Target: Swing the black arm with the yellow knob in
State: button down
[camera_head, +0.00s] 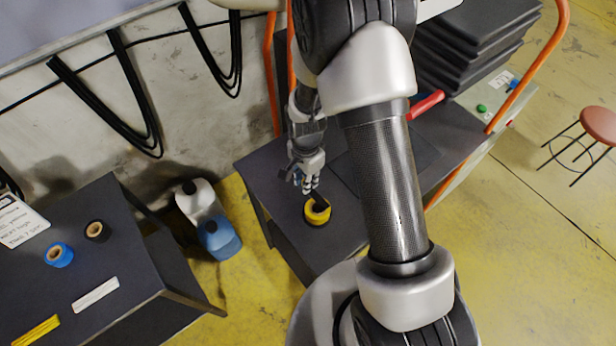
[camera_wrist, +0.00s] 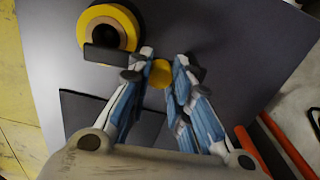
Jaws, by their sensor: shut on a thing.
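The yellow knob (camera_wrist: 159,74) shows between my fingers in the wrist view. My gripper (camera_wrist: 164,66) is shut on it, with blue-and-grey fingers on both sides. The flat black arm (camera_wrist: 104,55) lies over the near edge of a yellow ring with a dark centre; part of it is hidden behind my left finger. In the head view the black arm (camera_head: 318,201) reaches over the yellow ring (camera_head: 316,215), and my gripper (camera_head: 306,184) is just above and left of it. The knob is hidden there by my fingers.
The ring stands on a dark bench top (camera_head: 342,235). Orange rails (camera_head: 541,70) and a red handle (camera_head: 426,105) stand to the right. Dark stacked slabs (camera_head: 470,45) are behind. A second dark table (camera_head: 130,270) with a blue roll (camera_head: 59,255) is at left.

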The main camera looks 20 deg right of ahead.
jog(key=shift+a+m, duration=0.15)
jog(key=shift+m, duration=0.35)
jog(key=c, duration=1.4)
grip_release()
jog(key=shift+s, duration=0.1)
notch_tip(320, 180, up, 12)
jog(key=shift+r, duration=0.1)
